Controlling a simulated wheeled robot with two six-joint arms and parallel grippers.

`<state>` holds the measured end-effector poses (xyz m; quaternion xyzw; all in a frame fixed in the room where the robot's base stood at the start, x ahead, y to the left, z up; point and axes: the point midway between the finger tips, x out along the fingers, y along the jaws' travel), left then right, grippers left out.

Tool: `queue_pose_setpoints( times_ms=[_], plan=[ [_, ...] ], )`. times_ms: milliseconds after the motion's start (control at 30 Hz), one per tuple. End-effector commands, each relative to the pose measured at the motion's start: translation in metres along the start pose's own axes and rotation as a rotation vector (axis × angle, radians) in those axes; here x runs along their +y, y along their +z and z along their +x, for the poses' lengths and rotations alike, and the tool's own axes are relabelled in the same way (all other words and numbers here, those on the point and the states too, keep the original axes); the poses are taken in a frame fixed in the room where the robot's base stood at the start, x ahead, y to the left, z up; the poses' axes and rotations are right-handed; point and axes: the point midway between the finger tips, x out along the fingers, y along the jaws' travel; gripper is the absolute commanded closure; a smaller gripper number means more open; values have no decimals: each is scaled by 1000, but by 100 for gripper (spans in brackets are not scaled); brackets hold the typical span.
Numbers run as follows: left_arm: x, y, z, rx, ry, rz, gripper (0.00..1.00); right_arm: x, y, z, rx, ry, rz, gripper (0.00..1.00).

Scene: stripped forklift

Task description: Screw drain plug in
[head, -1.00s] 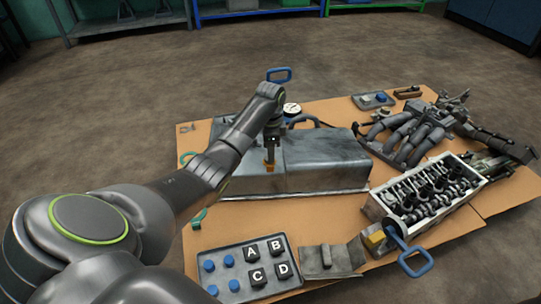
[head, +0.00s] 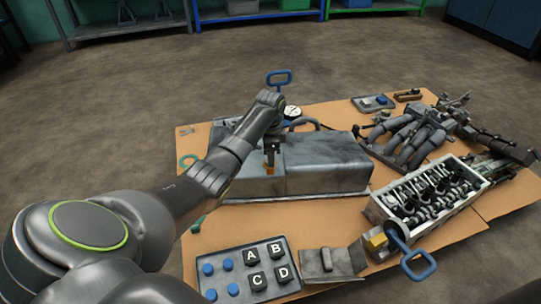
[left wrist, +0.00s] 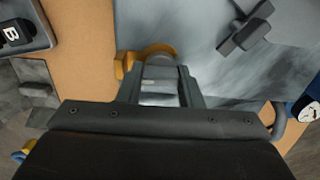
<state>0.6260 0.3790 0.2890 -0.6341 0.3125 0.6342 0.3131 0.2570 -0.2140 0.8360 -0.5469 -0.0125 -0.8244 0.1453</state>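The grey metal pan (head: 325,165) lies on the brown board, and its scuffed surface also fills much of the left wrist view (left wrist: 215,75). An orange piece that I take for the drain plug (head: 269,169) is at the pan's upper face, directly under my left gripper (head: 271,158). In the left wrist view the orange plug (left wrist: 158,48) shows at and beyond the fingertips of my left gripper (left wrist: 161,65), which appear closed around it. Its threads and seat are hidden, so I cannot tell how deep it sits. My right gripper is not in view.
A tray with blue pieces and lettered blocks (head: 241,272) lies at the front. A small grey plate (head: 327,261) is beside it. The cylinder block (head: 425,195) and pipes (head: 405,135) occupy the right. A gauge (head: 292,112) and blue handle (head: 279,78) stand behind the pan.

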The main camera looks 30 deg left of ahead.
Motion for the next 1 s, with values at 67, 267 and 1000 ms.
queue_pose_setpoints(
  times_ms=[67,267,1000],
  plan=[
    [0,0,0,0,1,0,90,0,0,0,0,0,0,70],
    [1,0,-4,-1,4,75,91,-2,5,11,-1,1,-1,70],
    [3,0,1,1,2,561,91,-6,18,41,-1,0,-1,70]
  ],
)
